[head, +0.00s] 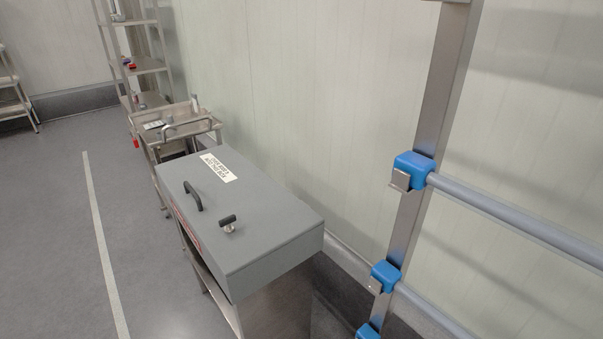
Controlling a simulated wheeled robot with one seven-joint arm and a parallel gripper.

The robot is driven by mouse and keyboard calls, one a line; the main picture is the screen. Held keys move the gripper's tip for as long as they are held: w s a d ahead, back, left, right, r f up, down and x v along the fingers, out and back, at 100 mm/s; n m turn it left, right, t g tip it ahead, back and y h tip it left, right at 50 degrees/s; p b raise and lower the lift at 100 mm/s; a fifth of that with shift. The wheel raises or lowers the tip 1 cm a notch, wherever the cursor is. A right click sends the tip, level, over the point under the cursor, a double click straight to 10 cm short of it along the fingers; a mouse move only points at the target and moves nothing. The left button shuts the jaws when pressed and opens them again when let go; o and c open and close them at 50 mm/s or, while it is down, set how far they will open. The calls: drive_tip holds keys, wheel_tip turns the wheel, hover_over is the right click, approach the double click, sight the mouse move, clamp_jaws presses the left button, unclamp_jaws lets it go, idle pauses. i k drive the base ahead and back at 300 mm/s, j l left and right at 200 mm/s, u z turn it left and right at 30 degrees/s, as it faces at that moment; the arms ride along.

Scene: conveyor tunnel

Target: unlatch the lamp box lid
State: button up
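The grey lamp box (262,258) stands on a metal stand in the lower middle of the head view. Its flat lid (245,205) looks closed. A black arched handle (194,195) is fixed near the lid's left edge. A small latch knob with a black grip (228,222) on a metal base sits on the lid, right of the handle. A white label with dark print (218,167) lies near the lid's far end. My gripper is not in view.
A steel cart (150,118) with items on it stands behind the box. Shelving (146,65) is further back. A metal post (425,150) with blue brackets (413,165) and grey rails (510,218) stands at right. The wall runs close behind the box. Floor at left is clear.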

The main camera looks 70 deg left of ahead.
sight(226, 221)
drive_tip(key=u, duration=2.25)
